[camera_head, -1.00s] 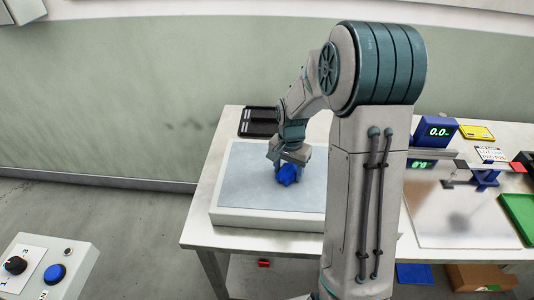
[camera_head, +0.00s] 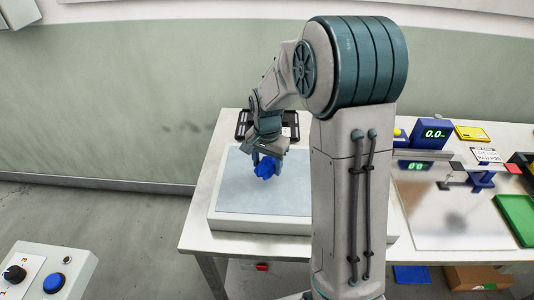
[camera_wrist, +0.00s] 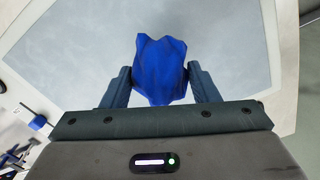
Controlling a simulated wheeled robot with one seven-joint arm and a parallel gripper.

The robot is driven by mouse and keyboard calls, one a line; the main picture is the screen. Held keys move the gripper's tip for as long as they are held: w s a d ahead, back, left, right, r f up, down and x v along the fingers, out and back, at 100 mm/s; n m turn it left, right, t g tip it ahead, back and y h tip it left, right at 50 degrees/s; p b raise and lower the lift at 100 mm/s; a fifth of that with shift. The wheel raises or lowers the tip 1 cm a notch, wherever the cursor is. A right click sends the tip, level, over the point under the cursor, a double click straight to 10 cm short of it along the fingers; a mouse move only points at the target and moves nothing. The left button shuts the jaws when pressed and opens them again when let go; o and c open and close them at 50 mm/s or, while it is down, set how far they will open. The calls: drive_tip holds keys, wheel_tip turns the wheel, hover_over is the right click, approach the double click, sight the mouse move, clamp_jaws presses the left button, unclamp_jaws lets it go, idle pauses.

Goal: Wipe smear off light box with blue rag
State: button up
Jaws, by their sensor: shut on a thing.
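The light box (camera_head: 228,223) is a white-framed slab with a grey-blue top at the left of the table; its top also fills much of the wrist view (camera_wrist: 80,55). The blue rag (camera_head: 266,168) is crumpled and held over the light box, and it shows in the wrist view (camera_wrist: 160,70) between the fingers. My gripper (camera_wrist: 160,85) is shut on the rag; in the head view my gripper (camera_head: 268,155) is above the panel. I cannot tell whether the rag touches the panel. No smear is clear on the visible surface; my arm hides the right part in the head view.
A black tray (camera_head: 243,124) lies behind the light box. To the right are a reflective plate (camera_head: 440,220), a blue display unit (camera_head: 432,133), a yellow item (camera_head: 472,132) and a green tray (camera_head: 517,215). A control box with a blue button (camera_head: 53,282) stands at lower left.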

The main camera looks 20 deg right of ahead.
drive_tip(key=shift+r+p, duration=1.05)
drive_tip(key=shift+r, duration=0.95)
drive_tip(key=shift+d+f, duration=0.1)
